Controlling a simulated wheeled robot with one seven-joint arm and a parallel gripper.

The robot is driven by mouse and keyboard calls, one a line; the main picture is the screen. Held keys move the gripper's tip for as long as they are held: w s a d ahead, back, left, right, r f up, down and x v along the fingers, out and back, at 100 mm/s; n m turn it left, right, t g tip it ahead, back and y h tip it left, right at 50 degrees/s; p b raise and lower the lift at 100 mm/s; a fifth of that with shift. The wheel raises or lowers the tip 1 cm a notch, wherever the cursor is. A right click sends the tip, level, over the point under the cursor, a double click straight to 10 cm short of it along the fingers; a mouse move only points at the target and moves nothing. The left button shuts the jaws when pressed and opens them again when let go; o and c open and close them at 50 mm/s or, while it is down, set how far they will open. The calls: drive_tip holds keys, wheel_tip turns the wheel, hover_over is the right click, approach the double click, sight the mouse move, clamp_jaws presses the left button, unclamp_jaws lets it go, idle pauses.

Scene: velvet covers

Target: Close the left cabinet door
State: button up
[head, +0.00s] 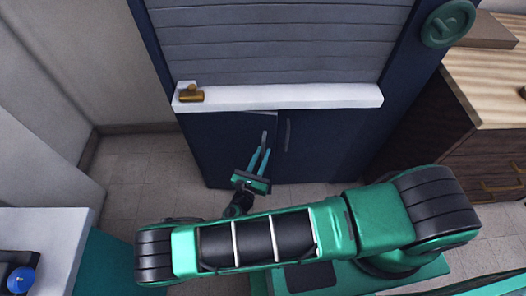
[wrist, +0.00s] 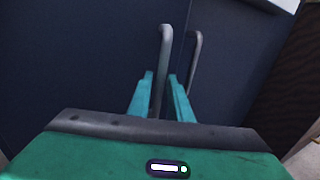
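The left cabinet door (head: 215,150) is dark blue and sits below a white ledge. It looks slightly ajar, with its right edge standing a little forward of the right door (head: 325,145); the exact gap is hard to tell. Its grey bar handle (wrist: 165,50) is upright near that edge. My gripper (head: 259,160) is in front of the left door, its two teal fingers apart. In the wrist view, the handle's lower part lies between the fingers (wrist: 160,95). I cannot tell whether either finger touches it.
The right door's handle (head: 287,134) is close to the right of my gripper. The white ledge (head: 310,97) above carries a small brass object (head: 190,95). A wooden drawer unit (head: 440,135) stands at right. Tiled floor (head: 135,165) is clear at left.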

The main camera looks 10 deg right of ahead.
drive_tip(key=shift+x, duration=0.8)
drive_tip(key=shift+c, duration=0.4)
clamp_jaws()
drive_tip(key=shift+a, duration=0.1)
